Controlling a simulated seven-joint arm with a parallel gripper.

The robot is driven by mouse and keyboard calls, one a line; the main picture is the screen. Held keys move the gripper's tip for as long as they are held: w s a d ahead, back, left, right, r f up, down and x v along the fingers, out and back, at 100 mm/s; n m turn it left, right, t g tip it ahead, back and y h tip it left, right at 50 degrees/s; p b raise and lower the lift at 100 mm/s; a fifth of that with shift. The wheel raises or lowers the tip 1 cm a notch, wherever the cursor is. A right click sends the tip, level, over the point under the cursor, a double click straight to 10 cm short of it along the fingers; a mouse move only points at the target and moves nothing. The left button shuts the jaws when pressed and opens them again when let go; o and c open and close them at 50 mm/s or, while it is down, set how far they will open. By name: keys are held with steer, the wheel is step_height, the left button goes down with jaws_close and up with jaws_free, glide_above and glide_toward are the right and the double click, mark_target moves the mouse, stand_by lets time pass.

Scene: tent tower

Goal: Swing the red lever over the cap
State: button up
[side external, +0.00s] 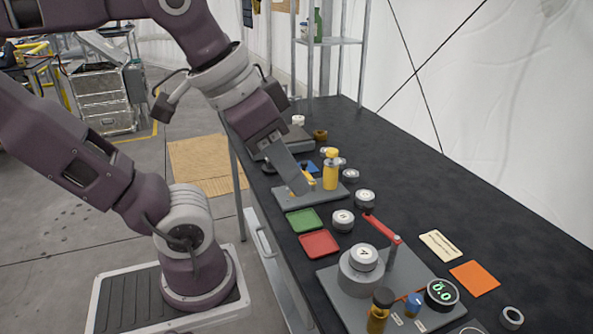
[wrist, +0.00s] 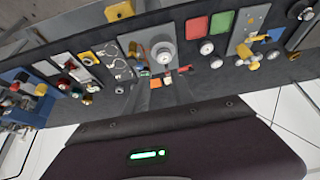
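The red lever (side external: 382,229) is a thin bar at the top of a grey post on the grey fixture plate (side external: 333,280). It points toward the upper left, beside the cap and not over it. The cap (side external: 364,256) is a white round top with a dark mark, on a grey cylinder. In the wrist view the lever (wrist: 185,69) looks small, right of the cap's round cylinder (wrist: 163,54). My gripper (side external: 300,187) hangs away from the lever, by the yellow-handled fixture farther back. Its fingers overlap in the side view, so its opening is unclear.
Green (side external: 304,221) and red (side external: 320,244) trays lie between my gripper and the lever's fixture. A yellow upright handle (side external: 330,170) stands beside my gripper. White-topped round pieces stand nearby. An orange square (side external: 474,278) and a cream card (side external: 440,245) lie right of the lever.

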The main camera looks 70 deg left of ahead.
steer(key=shift+n+g, duration=0.8)
steer(key=w+r, duration=0.1)
steer(key=w, duration=0.1)
steer(key=w+a+r, duration=0.1)
steer(key=w, duration=0.1)
steer(key=w+r, duration=0.1)
steer(key=w, duration=0.1)
steer(key=shift+w+a+r, duration=0.15)
steer(key=shift+r, duration=0.15)
jaws_close()
steer(key=w+a+f+n+g, duration=0.1)
steer(key=w+a+g, duration=0.15)
steer(key=w, duration=0.35)
steer(key=w+a+f+n+g+h, duration=0.1)
steer(key=w+a+f+n, duration=0.1)
steer(key=w+a, duration=0.35)
steer(key=w+a+f+n+g, duration=0.1)
steer(key=w+a, duration=0.1)
steer(key=w, duration=0.6)
steer(key=w+a+f+n+g, duration=0.1)
steer(key=w+a+f+g, duration=0.1)
steer(key=w+a+f, duration=0.35)
steer(key=s+d+f, duration=0.5)
steer(key=s+f, duration=0.2)
steer(key=f, duration=0.4)
steer(key=shift+h, duration=0.3)
steer(key=shift+s+d+n, duration=0.1)
steer(key=shift+s+n, duration=0.05)
steer(key=shift+n, duration=0.15)
